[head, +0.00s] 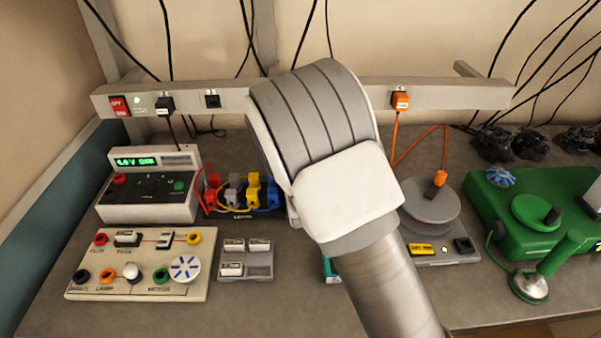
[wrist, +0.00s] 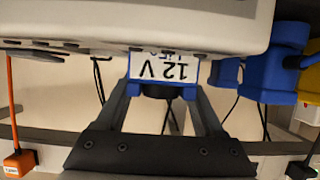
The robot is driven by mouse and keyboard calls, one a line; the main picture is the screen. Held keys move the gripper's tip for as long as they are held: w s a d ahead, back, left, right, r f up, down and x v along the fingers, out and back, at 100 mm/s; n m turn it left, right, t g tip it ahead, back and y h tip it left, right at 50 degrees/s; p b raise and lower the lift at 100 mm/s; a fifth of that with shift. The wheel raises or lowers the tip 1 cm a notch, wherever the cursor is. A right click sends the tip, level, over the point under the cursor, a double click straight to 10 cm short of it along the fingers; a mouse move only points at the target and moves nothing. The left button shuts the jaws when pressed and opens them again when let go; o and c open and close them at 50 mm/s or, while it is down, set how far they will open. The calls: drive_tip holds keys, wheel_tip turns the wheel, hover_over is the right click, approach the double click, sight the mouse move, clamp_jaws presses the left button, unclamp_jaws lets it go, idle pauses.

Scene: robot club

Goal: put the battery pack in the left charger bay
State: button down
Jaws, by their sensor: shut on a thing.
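The battery pack (wrist: 165,70) shows in the wrist view as a blue-edged block with a white label reading "12 V", upside down in the picture. My gripper (wrist: 162,91) is shut on it, with blue-tipped fingers on either side of its dark end. A large pale grey body covers the top of that view and hides the far end of the pack; I cannot tell what it is. In the head view my arm hides the gripper and the pack. I cannot make out the charger or its left bay.
A row of coloured plug-like parts (head: 253,190) stands left of my arm. A power supply (head: 150,207), a circuit board (head: 140,290) and a cell tray (head: 258,270) are farther left. A grey spool device (head: 425,210) and a green machine (head: 510,215) are at the right.

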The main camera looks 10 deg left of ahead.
drive_tip(key=shift+f, duration=0.15)
unclamp_jaws()
